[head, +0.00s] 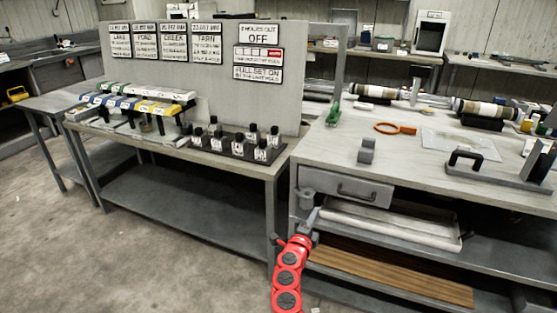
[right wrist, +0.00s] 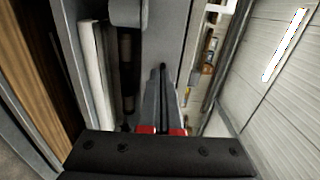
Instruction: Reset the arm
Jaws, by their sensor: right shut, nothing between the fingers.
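My right arm (head: 288,275), with red joints, comes up from the bottom of the head view. Its grey gripper (head: 312,217) is in front of the right workbench (head: 470,185), near the left end of the drawer (head: 345,187). In the right wrist view the two fingers (right wrist: 162,100) are together with nothing between them. I cannot tell whether the fingertips touch the bench. My left gripper is not in view.
A long tray (head: 390,225) lies on the shelf under the drawer, above wooden boards (head: 390,275). The left bench (head: 180,150) holds a rack of small dark-capped bottles (head: 240,150) and colored-ended trays (head: 130,103). The floor (head: 130,260) at left is clear.

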